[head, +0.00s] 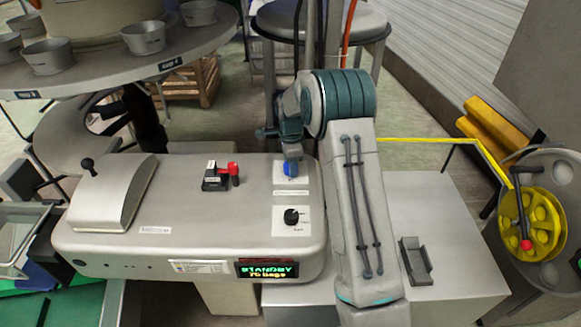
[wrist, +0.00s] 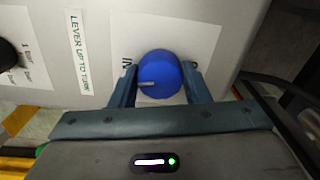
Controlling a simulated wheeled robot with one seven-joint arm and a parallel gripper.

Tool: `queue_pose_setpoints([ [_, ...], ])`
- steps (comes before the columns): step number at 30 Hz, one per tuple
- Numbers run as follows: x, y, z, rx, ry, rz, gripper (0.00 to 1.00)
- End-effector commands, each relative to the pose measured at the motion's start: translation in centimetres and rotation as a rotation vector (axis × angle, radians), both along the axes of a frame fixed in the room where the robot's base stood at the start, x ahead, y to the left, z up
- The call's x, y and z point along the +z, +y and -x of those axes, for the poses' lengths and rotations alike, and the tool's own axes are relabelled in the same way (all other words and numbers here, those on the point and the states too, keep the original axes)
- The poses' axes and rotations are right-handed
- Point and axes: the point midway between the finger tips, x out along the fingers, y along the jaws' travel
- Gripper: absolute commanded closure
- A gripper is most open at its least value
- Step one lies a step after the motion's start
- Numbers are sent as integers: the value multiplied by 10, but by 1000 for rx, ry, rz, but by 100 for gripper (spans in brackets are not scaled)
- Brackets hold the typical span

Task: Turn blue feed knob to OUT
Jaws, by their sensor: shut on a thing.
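The blue feed knob (wrist: 160,74) sits on a white label plate (wrist: 205,40) on the grey machine. My gripper (wrist: 160,85) has one finger on each side of the knob and is shut on it. The knob's pale pointer line points left, toward partly hidden lettering that begins "IN". The rest of the label is hidden by the knob and fingers. In the head view the knob (head: 290,170) shows as a small blue patch under my gripper (head: 291,160), near the machine's right end.
A black knob (head: 291,216) is nearer the front, and a red-handled lever (head: 234,172) is to the left. The display (head: 267,269) reads STANDBY, 70 bags. A strip label (wrist: 80,50) reads "LEVER UP TO TURN". A round table (head: 110,75) with metal cups stands behind.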

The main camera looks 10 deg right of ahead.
Motion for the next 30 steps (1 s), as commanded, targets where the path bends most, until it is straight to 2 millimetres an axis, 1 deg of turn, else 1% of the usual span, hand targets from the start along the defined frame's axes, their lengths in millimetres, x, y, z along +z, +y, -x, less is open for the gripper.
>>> queue_pose_setpoints([
  [3,-3,0,-1,104,-2,0,81],
  [30,0,0,-1,960,-4,1,81],
])
